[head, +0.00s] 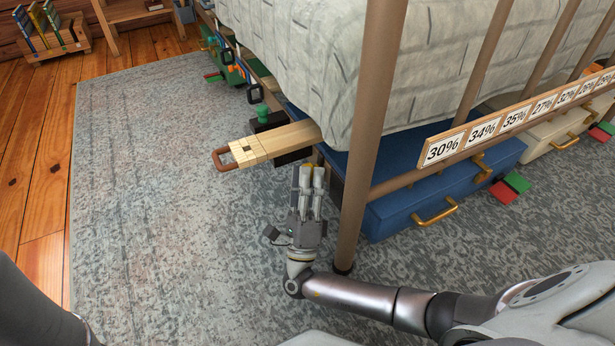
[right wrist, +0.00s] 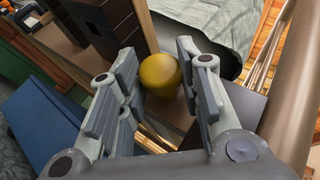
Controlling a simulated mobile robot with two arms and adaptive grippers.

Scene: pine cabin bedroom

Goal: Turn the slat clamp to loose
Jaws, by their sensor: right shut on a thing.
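A yellow rounded knob (right wrist: 160,75), which appears to be the slat clamp, sits at the bed's side by a dark block. My right gripper (right wrist: 165,90) is shut on it, with one grey finger on each side. In the head view my right gripper (head: 307,178) points away from me, up to the bed's lower edge beside the brown post. Only a bit of yellow (head: 308,166) shows between its fingers. Any mark showing the clamp's setting is hidden or too small to read. My left gripper is not in view.
A pale wooden board (head: 275,143) with a brown loop handle juts out left of my right gripper. A brown bed post (head: 365,130) stands close on the right. A blue drawer (head: 450,185) with brass handles lies under the bed. The grey rug (head: 150,200) is clear at left.

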